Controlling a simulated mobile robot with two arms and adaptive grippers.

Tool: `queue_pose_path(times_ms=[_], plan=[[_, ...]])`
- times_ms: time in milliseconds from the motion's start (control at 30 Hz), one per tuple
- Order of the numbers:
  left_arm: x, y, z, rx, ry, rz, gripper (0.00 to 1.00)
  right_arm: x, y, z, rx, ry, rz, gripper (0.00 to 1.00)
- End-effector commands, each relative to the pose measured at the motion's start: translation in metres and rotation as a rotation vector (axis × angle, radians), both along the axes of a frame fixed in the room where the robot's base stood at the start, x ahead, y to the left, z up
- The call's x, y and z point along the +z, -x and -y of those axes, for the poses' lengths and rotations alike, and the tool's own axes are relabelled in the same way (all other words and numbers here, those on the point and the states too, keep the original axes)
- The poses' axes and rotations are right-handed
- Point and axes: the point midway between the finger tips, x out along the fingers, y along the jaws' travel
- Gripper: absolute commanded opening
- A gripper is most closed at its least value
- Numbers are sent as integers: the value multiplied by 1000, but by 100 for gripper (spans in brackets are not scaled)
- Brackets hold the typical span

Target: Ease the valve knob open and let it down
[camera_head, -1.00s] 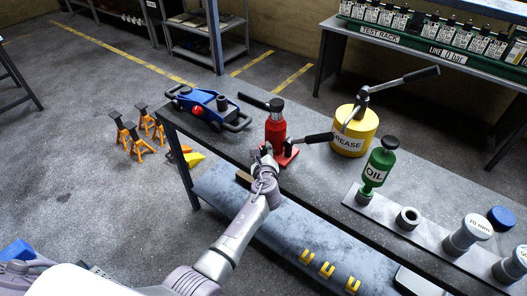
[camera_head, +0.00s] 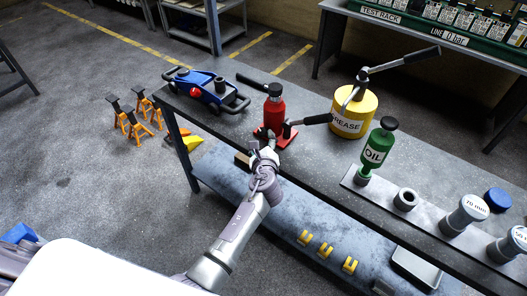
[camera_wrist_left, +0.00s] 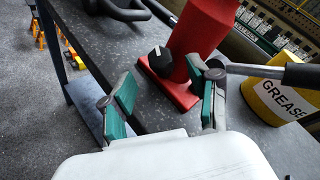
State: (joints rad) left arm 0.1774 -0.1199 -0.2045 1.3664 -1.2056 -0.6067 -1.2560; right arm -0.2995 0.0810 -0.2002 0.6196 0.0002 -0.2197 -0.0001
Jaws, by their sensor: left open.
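The red bottle jack (camera_head: 274,108) stands upright on its red base near the front edge of the dark workbench. Its black hexagonal valve knob (camera_wrist_left: 158,60) with a white mark sits low at the base in the left wrist view. My left gripper (camera_head: 264,150) is just in front of the jack's base. In the left wrist view its two green-padded fingers (camera_wrist_left: 163,100) are spread apart and empty. The knob lies beyond the fingertips, between their lines, with a visible gap. In the head view the gripper hides the knob. My right gripper is not in view.
The jack's dark pump handle (camera_head: 317,119) sticks out right, towards the yellow grease can (camera_head: 348,125). A blue trolley jack (camera_head: 205,90) is at the left end of the bench. The lower shelf (camera_head: 235,200) runs beneath.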

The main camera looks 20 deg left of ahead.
Motion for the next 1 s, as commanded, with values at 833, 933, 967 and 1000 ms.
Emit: queue_pose_path(times_ms=[833,933,967,1000], plan=[[17,60,21,0,0,0,61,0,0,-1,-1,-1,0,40],[17,60,21,0,0,0,61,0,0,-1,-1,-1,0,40],[17,60,21,0,1,0,61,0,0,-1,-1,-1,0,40],[14,61,21,-1,6,-3,61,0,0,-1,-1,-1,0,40]])
